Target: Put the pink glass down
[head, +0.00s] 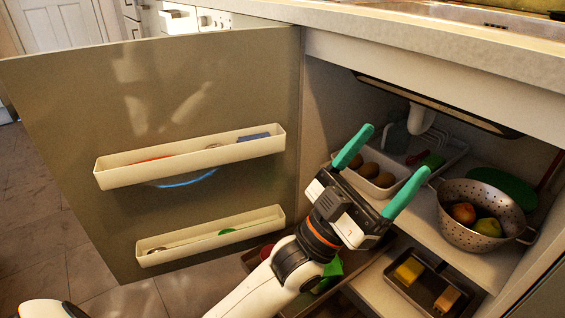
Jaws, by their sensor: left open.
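My left gripper (393,151) reaches from the bottom into the open sink cabinet. Its two teal fingers are spread wide apart, with nothing held between them. I cannot make out a pink glass anywhere in the head view. A dark reddish thing (267,251) shows in the low tray (258,262) behind my left arm, but too little of it shows to tell what it is. My right gripper is not in view.
The cabinet door (220,80) stands open at left with two racks (190,160) (210,236). A colander (470,236) with fruit stands right of the gripper. Brown egg-like things (380,170) sit behind the fingers. A dark tray (425,285) lies below. The counter (440,30) overhangs.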

